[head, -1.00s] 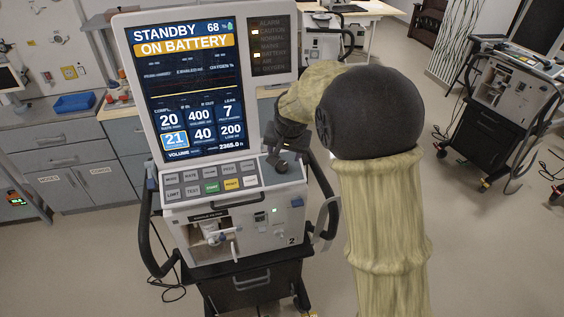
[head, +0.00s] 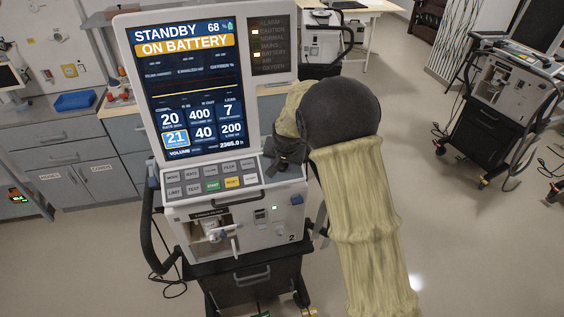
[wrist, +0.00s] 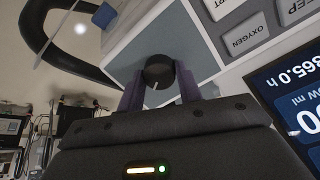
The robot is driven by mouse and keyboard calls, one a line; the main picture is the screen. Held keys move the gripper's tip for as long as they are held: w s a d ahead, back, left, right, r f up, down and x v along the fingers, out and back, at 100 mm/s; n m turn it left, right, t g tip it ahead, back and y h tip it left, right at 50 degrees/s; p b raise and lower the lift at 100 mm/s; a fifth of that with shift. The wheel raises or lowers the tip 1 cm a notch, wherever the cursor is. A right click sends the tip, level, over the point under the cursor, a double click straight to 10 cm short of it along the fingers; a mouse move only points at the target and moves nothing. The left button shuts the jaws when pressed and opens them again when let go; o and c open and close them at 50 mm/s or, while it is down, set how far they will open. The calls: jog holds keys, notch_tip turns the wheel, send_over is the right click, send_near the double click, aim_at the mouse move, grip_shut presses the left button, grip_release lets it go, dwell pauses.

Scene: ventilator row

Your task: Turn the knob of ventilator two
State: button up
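Ventilator two (head: 190,185) stands in the middle of the head view with the number 2 on its front. My gripper (head: 286,168) is at the right end of its button panel, and the arm hides the knob there. In the wrist view, the dark round knob (wrist: 158,70) with a pale mark sits between the two fingers of my gripper (wrist: 159,84). One finger is on each side, with little or no gap showing. I cannot tell whether they press on it. The screen reads STANDBY and ON BATTERY.
Another ventilator (head: 490,105) stands at the right, and one more (head: 322,45) is behind by a table. Grey cabinets (head: 70,150) line the left wall. The floor (head: 470,240) at the right is open. A black side handle (head: 152,235) curves along ventilator two.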

jog(key=c, duration=0.4)
jog(key=shift+o, duration=0.2)
jog(key=shift+m, duration=0.5)
jog(key=m, duration=0.2)
jog(key=shift+w+r+m, duration=0.1)
jog(key=shift+m, duration=0.2)
jog(key=m+p, duration=0.1)
jog(key=m, duration=0.3)
jog(key=shift+d, duration=0.15)
jog(key=m+p, duration=0.2)
jog(key=m, duration=0.3)
jog(key=shift+y, duration=0.4)
jog(key=m+p, duration=0.2)
jog(key=m, duration=0.3)
